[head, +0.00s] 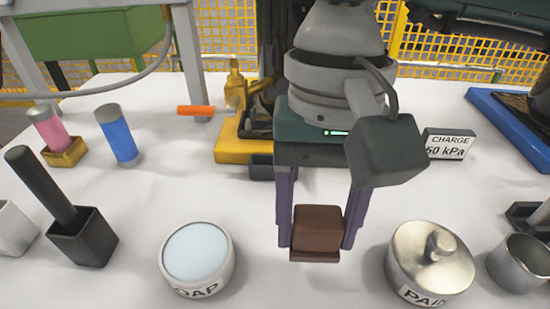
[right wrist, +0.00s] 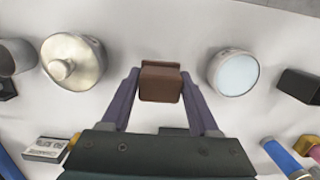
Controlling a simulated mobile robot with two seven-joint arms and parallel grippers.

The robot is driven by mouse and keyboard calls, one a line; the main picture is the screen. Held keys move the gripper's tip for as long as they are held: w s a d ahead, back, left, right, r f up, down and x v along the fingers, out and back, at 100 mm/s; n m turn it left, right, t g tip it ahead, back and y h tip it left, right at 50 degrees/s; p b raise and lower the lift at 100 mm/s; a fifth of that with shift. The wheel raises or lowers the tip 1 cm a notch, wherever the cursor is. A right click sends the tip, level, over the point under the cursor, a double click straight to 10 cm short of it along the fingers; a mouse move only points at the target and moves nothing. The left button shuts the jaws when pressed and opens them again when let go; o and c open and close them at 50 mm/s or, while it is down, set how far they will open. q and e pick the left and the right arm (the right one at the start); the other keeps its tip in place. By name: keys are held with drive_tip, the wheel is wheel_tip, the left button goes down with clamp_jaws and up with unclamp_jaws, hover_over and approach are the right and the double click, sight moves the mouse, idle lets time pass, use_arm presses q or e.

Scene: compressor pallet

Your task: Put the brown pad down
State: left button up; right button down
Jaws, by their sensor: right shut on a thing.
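The brown pad (head: 318,228) is a small dark brown block with a flatter base at its lower edge. My right gripper (head: 319,238) is shut on it, with one purple finger on each side. In the right wrist view the brown pad (right wrist: 161,82) sits between the fingertips of the same gripper (right wrist: 161,90). The pad is over the white table between the soap tub and the lidded metal pot. I cannot tell whether its underside touches the table. My left gripper is not in view.
The soap tub (head: 197,258) stands left of the pad, the lidded pot (head: 428,266) right. A black holder (head: 82,238), pink and blue cylinders (head: 117,135), a yellow device (head: 232,140), a charge sign (head: 449,145) and a metal cup (head: 520,264) stand around. Bare table separates pad and tub.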

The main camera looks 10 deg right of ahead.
sight(319, 209)
wheel_tip(319, 209, down, 6)
drive_tip(key=shift+r+b, duration=0.1)
drive_tip(key=shift+b, duration=0.4)
drive_tip(key=shift+f, duration=0.2)
drive_tip(key=shift+c, duration=0.7)
unclamp_jaws()
drive_tip(key=shift+r, duration=0.15)
drive_tip(key=shift+r, duration=0.25)
drive_tip(key=r, duration=0.4)
drive_tip(key=w+r+p, duration=0.1)
drive_tip(key=r, duration=0.6)
drive_tip(key=shift+w+d+r, duration=0.2)
drive_tip(key=shift+w+r, duration=0.05)
drive_tip(key=shift+r, duration=0.05)
